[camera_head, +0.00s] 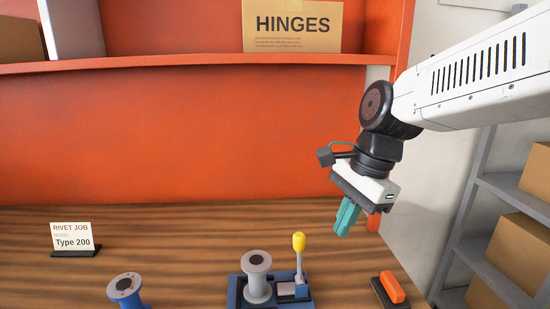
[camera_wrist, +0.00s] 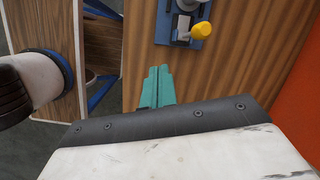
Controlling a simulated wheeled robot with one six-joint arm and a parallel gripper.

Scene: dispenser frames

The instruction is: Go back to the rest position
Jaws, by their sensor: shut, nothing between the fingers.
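My gripper (camera_head: 345,216) has teal fingers and hangs over the right part of the wooden bench in the head view. Its fingers are together with nothing between them. In the wrist view the teal fingers (camera_wrist: 157,82) also lie side by side, above the bench's edge. A blue fixture (camera_head: 234,290) with a grey spool (camera_head: 257,279) and a yellow-knobbed lever (camera_head: 299,243) stands on the bench, to the left of my gripper and apart from it. The yellow knob (camera_wrist: 202,29) also shows at the top of the wrist view.
A second spool (camera_head: 125,286) on a blue base stands at the front left. A sign (camera_head: 73,236) reads "RIVET JOB, Type 200". An orange-topped block (camera_head: 392,287) lies at the bench's right. An orange shelf (camera_head: 180,64) holds a HINGES box (camera_head: 292,27). A grey rack with cartons (camera_head: 510,250) stands right.

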